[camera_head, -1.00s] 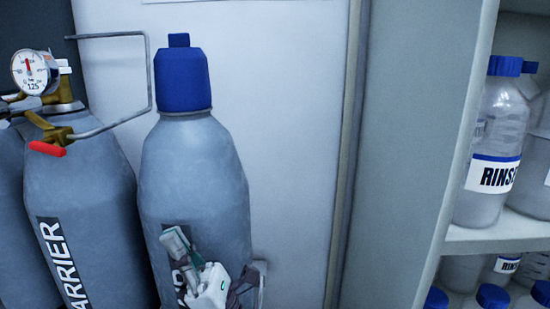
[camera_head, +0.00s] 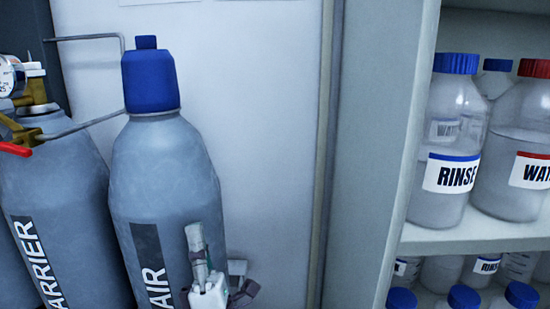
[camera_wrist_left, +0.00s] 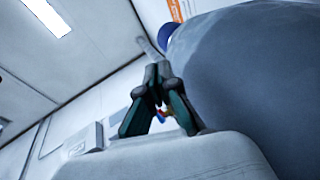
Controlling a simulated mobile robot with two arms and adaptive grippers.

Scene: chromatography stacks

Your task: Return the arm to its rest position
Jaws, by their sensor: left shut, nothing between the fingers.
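My left gripper (camera_head: 199,254) shows at the bottom of the head view, in front of the grey AIR cylinder with the blue cap (camera_head: 150,190). It points upward and is shut with nothing in it. In the left wrist view its fingers (camera_wrist_left: 158,72) meet at the tips, with the grey cylinder (camera_wrist_left: 245,80) close on the right. I cannot tell whether the gripper touches the cylinder. My right gripper is in neither view.
A grey CARRIER cylinder (camera_head: 60,190) with a brass valve and red lever (camera_head: 14,149) stands at the left. A wire bracket (camera_head: 85,127) reaches to the AIR cylinder. At the right, a shelf (camera_head: 470,240) holds RINSE (camera_head: 450,125) and red-capped bottles (camera_head: 520,125).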

